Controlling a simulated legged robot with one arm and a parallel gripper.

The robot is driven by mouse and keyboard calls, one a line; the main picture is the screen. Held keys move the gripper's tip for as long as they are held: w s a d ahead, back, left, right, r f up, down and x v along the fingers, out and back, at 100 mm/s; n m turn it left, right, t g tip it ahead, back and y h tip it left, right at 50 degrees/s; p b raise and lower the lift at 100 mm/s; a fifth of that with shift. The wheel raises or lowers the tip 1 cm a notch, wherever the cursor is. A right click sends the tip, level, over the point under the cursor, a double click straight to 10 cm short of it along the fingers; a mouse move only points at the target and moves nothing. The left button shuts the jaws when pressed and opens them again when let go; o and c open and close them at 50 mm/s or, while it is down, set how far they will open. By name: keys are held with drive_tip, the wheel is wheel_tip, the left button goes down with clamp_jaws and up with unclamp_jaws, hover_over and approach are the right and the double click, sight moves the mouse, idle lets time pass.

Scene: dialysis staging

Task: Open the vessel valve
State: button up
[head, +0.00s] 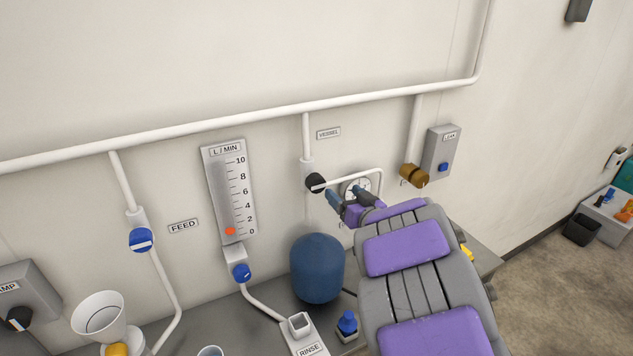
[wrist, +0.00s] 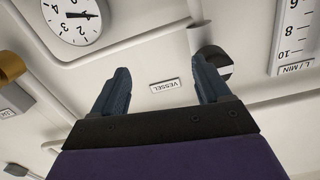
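The vessel valve is a black knob (head: 315,183) with a pale stripe, on a white pipe left of a round gauge (head: 352,188) and below the VESSEL label (head: 328,133). My gripper (head: 349,196) is open and empty, just right of the knob in the head view, partly covering the gauge. In the upside-down wrist view, my gripper (wrist: 160,68) has its fingers wide apart, with the VESSEL label (wrist: 165,86) between them. The knob (wrist: 211,60) is partly hidden behind the right finger there. I cannot tell whether that finger touches it.
A thin white pipe (head: 355,173) runs right from the knob over the gauge. A blue tank (head: 317,268) stands below. A brass fitting (head: 413,176) and a LEAK box (head: 440,152) are to the right. A flow meter (head: 229,190) and blue knobs are to the left.

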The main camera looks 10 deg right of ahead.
drive_tip(key=b+v, duration=0.9)
drive_tip(key=v, duration=0.7)
drive_tip(key=shift+s+r, duration=0.2)
idle(1.1)
drive_tip(key=shift+d, duration=0.1)
idle(0.3)
